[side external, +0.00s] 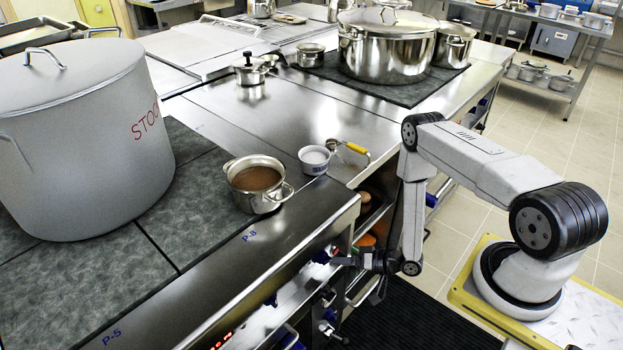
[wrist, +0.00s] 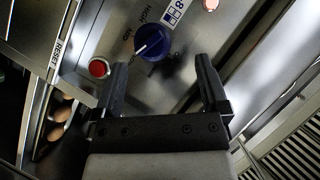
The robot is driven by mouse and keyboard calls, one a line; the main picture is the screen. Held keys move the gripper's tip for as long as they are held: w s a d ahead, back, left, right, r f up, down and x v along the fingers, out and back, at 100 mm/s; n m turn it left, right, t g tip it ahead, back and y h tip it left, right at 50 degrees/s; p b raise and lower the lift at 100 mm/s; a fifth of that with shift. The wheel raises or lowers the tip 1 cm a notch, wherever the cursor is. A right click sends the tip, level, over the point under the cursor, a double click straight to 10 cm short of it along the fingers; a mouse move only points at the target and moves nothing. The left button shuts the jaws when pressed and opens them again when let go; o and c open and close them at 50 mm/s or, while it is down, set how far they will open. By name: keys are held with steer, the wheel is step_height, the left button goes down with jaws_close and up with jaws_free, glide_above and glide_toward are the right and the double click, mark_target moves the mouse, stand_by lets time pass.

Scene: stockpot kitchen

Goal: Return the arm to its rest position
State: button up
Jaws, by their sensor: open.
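My gripper (side external: 340,260) is low at the front of the counter in the side external view, beside the stove's control panel. My arm bends up from its base at the right and drops down to the wrist. In the wrist view my gripper (wrist: 162,90) is open, with nothing between its fingers. A blue knob (wrist: 152,42) with a white pointer is on the panel just beyond the fingertips. It looks apart from the fingers, though the exact gap cannot be told.
A red button (wrist: 99,67) is left of the knob. A small pot of brown liquid (side external: 257,183) and a white cup (side external: 314,159) stand near the counter edge, close to my arm. A large grey stockpot (side external: 80,140) is at left. Open floor (side external: 450,240) lies behind my arm.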

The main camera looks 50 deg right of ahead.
step_height(320, 180, up, 21)
steer(key=s+d+n+g+h, duration=0.1)
steer(key=n+g+h, duration=0.45)
steer(key=g, duration=0.35)
steer(key=s+a+r, duration=0.3)
steer(key=r, duration=0.2)
steer(key=s+a+r+g, duration=0.1)
steer(key=s+a+r, duration=0.2)
steer(key=r, duration=0.3)
steer(key=shift+h, duration=0.35)
steer(key=shift+w+n, duration=0.1)
steer(key=shift+n, duration=0.15)
stand_by(0.5)
